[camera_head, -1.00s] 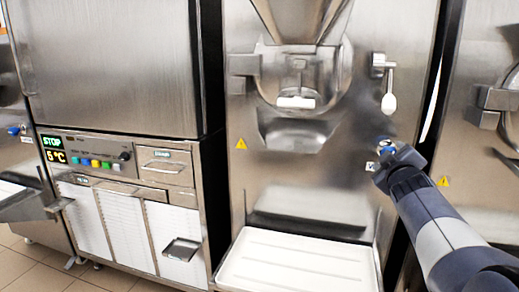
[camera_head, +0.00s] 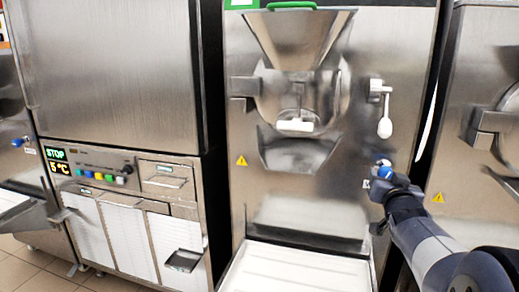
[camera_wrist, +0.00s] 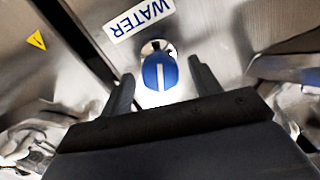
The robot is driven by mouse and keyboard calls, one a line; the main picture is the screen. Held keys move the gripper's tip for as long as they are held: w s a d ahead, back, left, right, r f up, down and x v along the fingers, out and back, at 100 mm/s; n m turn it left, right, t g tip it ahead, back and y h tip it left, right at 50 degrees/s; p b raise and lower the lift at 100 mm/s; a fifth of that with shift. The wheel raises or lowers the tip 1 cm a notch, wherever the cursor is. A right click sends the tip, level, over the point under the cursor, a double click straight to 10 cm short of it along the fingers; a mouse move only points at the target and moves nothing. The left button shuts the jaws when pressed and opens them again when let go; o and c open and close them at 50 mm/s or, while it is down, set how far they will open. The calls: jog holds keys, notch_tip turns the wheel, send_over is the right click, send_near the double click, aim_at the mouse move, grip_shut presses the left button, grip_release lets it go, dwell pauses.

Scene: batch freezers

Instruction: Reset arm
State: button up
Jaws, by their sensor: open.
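My gripper (camera_wrist: 161,72) is open, with one dark finger on each side of a blue knob (camera_wrist: 160,72) in the wrist view. In the head view my arm reaches in from the lower right, and my gripper (camera_head: 392,188) is at the same blue knob (camera_head: 384,171). The fingers are hard to make out there.
The middle batch freezer (camera_head: 310,215) has a steel hopper (camera_head: 299,40), a white-handled lever (camera_head: 385,127) above the knob, and a white tray (camera_head: 295,270) below. A cabinet with a STOP display (camera_head: 56,154) stands left; another freezer (camera_head: 490,70) stands close right of my arm.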

aim_at(387, 176)
jog(key=shift+v, duration=1.8)
jog(key=shift+a+f, duration=0.1)
